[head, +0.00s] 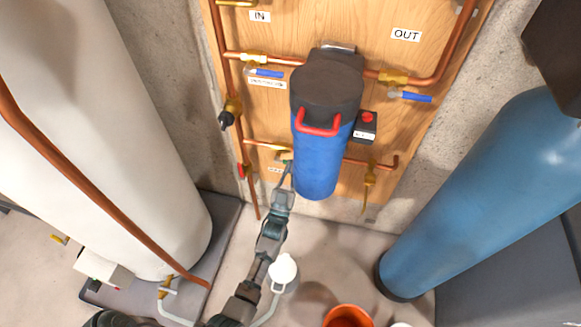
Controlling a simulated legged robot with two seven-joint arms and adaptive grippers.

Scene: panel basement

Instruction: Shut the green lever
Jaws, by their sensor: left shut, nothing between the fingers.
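The green lever (286,156) is a small patch of green on the copper pipe at the lower left of the blue filter housing. It is mostly hidden by my gripper's tip, so its angle cannot be told. My left gripper (287,168) reaches up from the bottom of the head view, with its fingers shut and its tip right at the green lever. Whether the tip touches the lever cannot be told. My right gripper is not in view.
The blue filter housing (318,165) with a red handle stands just right of my gripper. A white tank (110,130) fills the left and a blue cylinder (480,190) the right. A red lever (241,171) is close left. An orange bucket (348,314) stands on the floor.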

